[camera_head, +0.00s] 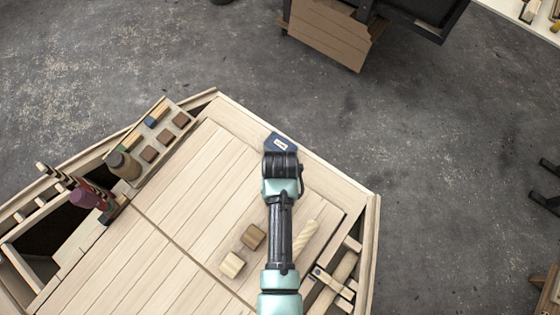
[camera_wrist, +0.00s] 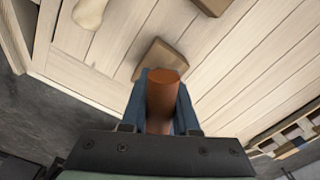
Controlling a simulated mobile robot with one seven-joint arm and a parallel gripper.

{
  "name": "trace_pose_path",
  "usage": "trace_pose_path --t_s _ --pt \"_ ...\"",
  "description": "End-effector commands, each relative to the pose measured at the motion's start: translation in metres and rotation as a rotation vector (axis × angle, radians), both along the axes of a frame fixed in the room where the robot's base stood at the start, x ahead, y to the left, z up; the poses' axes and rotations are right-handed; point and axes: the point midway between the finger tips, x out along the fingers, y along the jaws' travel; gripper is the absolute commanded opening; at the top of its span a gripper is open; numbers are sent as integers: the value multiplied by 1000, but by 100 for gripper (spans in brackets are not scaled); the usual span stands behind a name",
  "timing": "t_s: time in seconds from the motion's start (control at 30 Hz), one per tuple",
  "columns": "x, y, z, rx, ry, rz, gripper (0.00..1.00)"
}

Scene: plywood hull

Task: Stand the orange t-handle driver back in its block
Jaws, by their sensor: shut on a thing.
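My gripper (camera_wrist: 162,108) is shut on the orange t-handle driver (camera_wrist: 164,92), which shows as a plain orange-brown cylinder between the blue fingers in the wrist view. Its crossbar and tip cannot be made out. In the head view my gripper (camera_head: 280,145) is over the far edge of the pale plank top, and the driver is hidden there. A brown wooden block (camera_head: 253,237) lies on the planks nearer to me; it also shows in the wrist view (camera_wrist: 152,58), beyond the driver. I cannot tell which block belongs to the driver.
A paler block (camera_head: 232,264) and a pale twisted piece (camera_head: 306,240) lie near the brown block. A tray (camera_head: 185,112) with small blocks and a bottle stands at the left, beside a rack of upright tools (camera_head: 85,195). The central planks (camera_head: 185,190) are clear.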

Motion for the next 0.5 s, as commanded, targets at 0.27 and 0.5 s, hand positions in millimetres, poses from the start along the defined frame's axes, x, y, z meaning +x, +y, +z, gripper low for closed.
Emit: trace_pose_path --t_s 0.27,0.5 --pt "0 0 -6 0 0 0 0" --pt "0 0 -11 0 0 0 0"
